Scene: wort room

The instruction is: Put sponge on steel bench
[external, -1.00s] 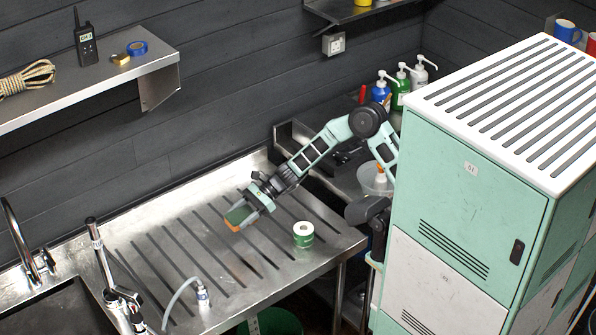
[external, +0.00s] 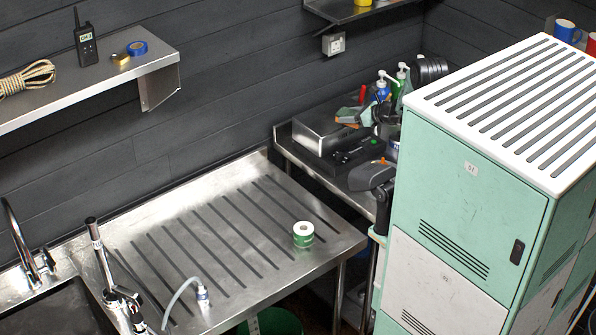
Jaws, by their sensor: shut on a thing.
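Part of my arm is hidden behind the mint cabinet.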

